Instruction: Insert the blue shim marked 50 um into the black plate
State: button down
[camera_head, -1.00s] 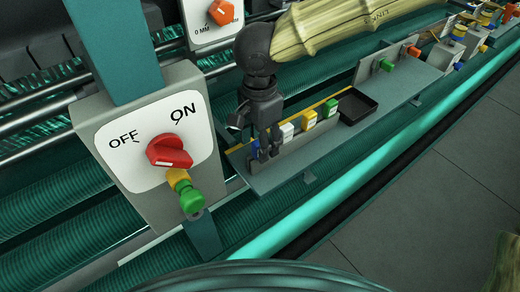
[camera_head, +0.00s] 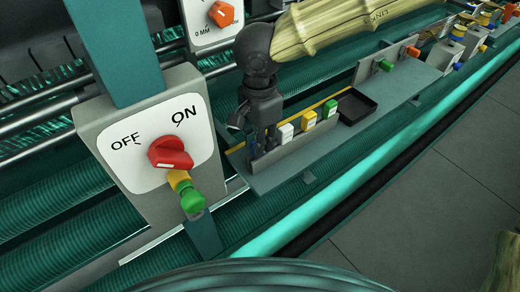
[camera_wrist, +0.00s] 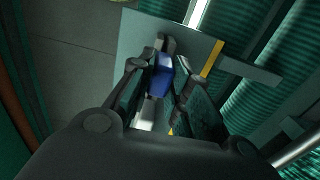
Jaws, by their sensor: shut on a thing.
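My gripper (camera_head: 264,145) points down at the left end of the grey shelf, behind a low grey upright strip. In the wrist view its fingers (camera_wrist: 164,78) are shut on a blue block-like shim (camera_wrist: 164,72), one finger on each side. The shim stands low, close to the shelf, and any marking on it is not readable. In the head view my fingers mostly hide it. A shallow black tray-like piece (camera_head: 357,104) sits on the shelf to the right; I cannot tell whether it is the black plate.
A white block (camera_head: 286,132), a yellow block (camera_head: 308,120) and a green block (camera_head: 330,108) stand in a row right of my gripper. A control box (camera_head: 150,150) with a red knob (camera_head: 170,153) stands to the left. Grey shelf (camera_head: 290,165) is bare in front.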

jog(key=shift+r+p, duration=1.6)
jog(key=shift+p, duration=0.75)
jog(key=shift+r+p, duration=1.05)
jog(key=shift+p, duration=0.05)
jog(key=shift+r, duration=0.95)
notch_tip(320, 180, up, 4)
dwell(0.6)
